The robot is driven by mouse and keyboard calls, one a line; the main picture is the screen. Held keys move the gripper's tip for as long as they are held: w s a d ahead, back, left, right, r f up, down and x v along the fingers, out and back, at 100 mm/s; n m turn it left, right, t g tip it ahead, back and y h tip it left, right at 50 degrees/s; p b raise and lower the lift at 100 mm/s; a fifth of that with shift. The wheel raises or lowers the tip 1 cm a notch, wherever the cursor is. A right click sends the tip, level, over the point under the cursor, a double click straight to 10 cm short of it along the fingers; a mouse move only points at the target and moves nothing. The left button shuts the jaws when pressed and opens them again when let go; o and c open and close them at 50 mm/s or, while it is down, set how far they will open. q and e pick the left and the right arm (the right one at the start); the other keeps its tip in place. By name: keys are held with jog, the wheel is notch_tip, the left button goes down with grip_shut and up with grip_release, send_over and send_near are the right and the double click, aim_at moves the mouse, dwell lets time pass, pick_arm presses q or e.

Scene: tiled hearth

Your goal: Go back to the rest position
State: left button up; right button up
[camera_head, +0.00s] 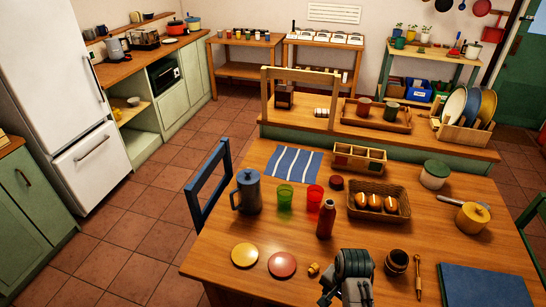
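A grey and dark green mechanical part of mine (352,278), which I take to be my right arm's end, shows at the bottom edge, over the near side of the wooden table (225,262). Its fingers cannot be made out clearly, and no object is seen held in it. My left gripper is not in view. Close by are a red bottle (326,219), a small dark brown pot (397,262) and a small yellow-orange piece (313,269).
The table also bears a blue-grey jug (248,192), green cup (285,196), red cup (314,198), bread basket (379,217), yellow pot (472,217), yellow disc (245,255), red disc (282,265) and blue mat (485,288). A blue chair (207,188) stands left. Tiled floor (125,250) is clear.

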jog(key=s+d+r+n+t, duration=0.1)
jog(key=s+d+r+n, duration=0.2)
jog(key=s, duration=0.3)
jog(key=s+d+r+n+t+h, duration=0.1)
jog(key=s+d+r+n, duration=0.2)
jog(key=s+d, duration=0.15)
jog(key=s+d+r+n+t, duration=0.2)
jog(key=s+r+n, duration=0.15)
jog(key=s, duration=0.35)
jog(key=d+f+g+b, duration=0.25)
jog(key=f+b, duration=0.45)
jog(key=f, duration=3.3)
jog(key=s+d+f+b, duration=0.1)
jog(key=s+f+b, duration=0.1)
jog(key=s+f, duration=0.7)
jog(key=s+f+b, duration=0.3)
jog(key=s+f, duration=0.6)
jog(key=f, duration=0.4)
jog(key=shift+d+f, duration=0.3)
jog(key=shift+d, duration=0.1)
jog(key=shift+s+m+g, duration=0.1)
jog(key=shift+m+g, duration=0.15)
jog(key=shift+m, duration=0.1)
